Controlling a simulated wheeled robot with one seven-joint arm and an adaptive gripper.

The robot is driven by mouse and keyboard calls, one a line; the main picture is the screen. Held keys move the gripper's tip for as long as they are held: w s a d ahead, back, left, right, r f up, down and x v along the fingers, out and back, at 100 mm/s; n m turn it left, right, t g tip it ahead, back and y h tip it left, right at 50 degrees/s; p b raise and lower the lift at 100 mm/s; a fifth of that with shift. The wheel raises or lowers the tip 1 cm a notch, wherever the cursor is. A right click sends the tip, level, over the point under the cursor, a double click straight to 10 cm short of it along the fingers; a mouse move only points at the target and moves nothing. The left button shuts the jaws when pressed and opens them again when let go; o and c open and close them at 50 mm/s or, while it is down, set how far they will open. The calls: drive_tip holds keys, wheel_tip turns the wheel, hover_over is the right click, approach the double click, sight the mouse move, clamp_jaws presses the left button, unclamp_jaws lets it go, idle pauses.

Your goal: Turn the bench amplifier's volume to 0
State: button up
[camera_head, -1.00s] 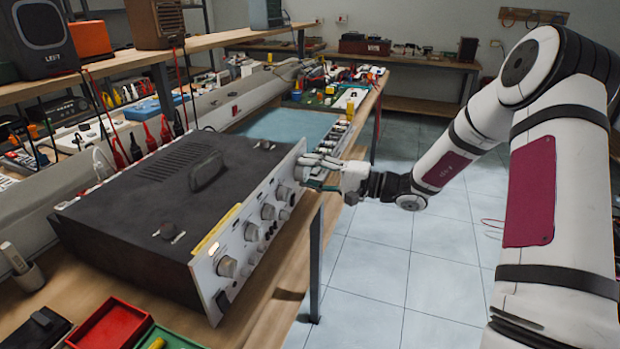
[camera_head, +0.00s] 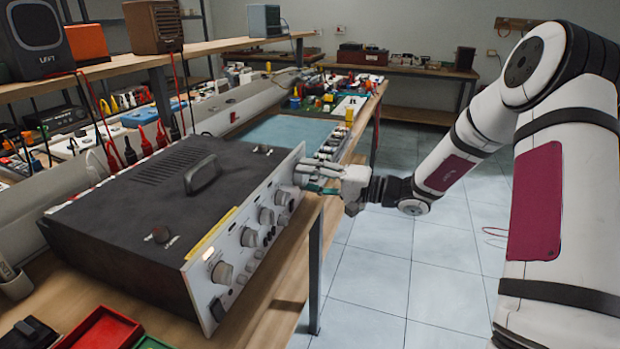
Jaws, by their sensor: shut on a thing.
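The bench amplifier (camera_head: 135,215) is a wide dark box with a handle on top and a silver front panel (camera_head: 240,235) facing right. Several round knobs line the panel, among them one at the near end (camera_head: 222,272) and one toward the far end (camera_head: 282,196). My gripper (camera_head: 302,174) is at the far end of the panel, its fingers reaching in from the right. It is shut on a knob there, which the fingers mostly hide. The knob's pointer and any scale marks cannot be read.
The amplifier stands on a wooden bench whose front edge (camera_head: 290,270) runs close to the panel. A red tray (camera_head: 100,330) lies at the near left. A blue mat (camera_head: 285,132) and small parts lie beyond the amplifier. The tiled floor (camera_head: 375,265) at right is clear.

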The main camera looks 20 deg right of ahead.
drive_tip(key=o, duration=1.2)
drive_tip(key=shift+c, duration=0.2)
drive_tip(key=v, duration=1.2)
